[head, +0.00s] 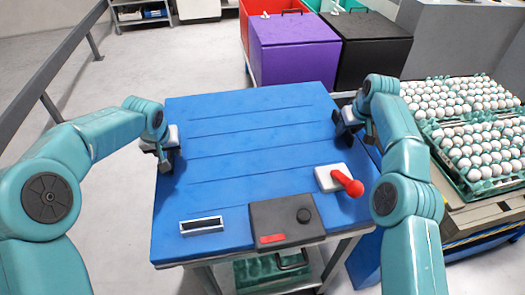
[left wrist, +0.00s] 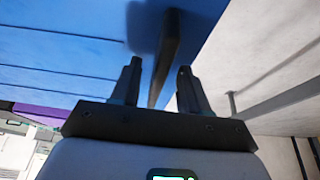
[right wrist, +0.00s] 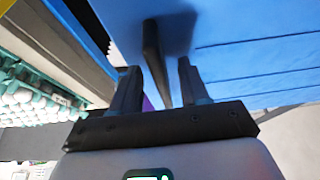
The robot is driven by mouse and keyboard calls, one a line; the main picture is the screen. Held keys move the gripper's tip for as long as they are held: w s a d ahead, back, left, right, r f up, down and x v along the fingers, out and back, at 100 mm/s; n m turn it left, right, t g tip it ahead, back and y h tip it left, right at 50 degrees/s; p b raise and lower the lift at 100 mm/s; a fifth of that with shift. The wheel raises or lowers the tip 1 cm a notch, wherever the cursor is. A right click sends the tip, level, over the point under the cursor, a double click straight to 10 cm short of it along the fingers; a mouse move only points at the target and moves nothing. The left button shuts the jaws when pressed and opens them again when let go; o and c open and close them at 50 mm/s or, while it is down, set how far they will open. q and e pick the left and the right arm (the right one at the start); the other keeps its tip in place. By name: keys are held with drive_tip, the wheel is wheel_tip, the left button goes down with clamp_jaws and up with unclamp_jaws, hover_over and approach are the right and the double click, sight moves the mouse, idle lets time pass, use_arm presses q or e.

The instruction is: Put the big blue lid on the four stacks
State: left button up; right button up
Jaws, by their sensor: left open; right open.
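The big blue lid (head: 260,130) is a flat, grooved blue panel lying level in front of me in the head view. My left gripper (head: 166,158) is at its left edge, open. In the left wrist view a dark bar-like handle (left wrist: 170,42) on the blue panel (left wrist: 70,60) lies between the fingers (left wrist: 157,76). My right gripper (head: 348,127) is at the right edge, open, with a similar dark bar (right wrist: 152,50) between its fingers (right wrist: 158,76). Contact cannot be told. White eggs in green trays (head: 484,186) stand at the right; stack depths are hidden.
A black box (head: 287,222) with a knob and a red lever (head: 348,183) on a white base sit along the panel's near side. Purple (head: 293,50) and black (head: 372,48) bins stand behind. A grey rail (head: 62,52) runs at left. Floor is clear at left.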

use_arm(q)
drive_tip(key=shift+w+f, duration=0.25)
drive_tip(key=shift+f, duration=0.25)
use_arm(e)
drive_tip(key=shift+w+f, duration=0.15)
drive_tip(key=shift+f, duration=0.4)
use_arm(q)
drive_tip(key=shift+s, duration=0.1)
drive_tip(key=shift+c, duration=0.3)
use_arm(e)
drive_tip(key=shift+r, duration=0.1)
drive_tip(key=shift+c, duration=0.3)
use_arm(q)
clamp_jaws()
use_arm(e)
clamp_jaws()
use_arm(q)
drive_tip(key=shift+r, duration=0.2)
use_arm(e)
drive_tip(key=shift+w+r, duration=0.1)
drive_tip(key=shift+r, duration=0.05)
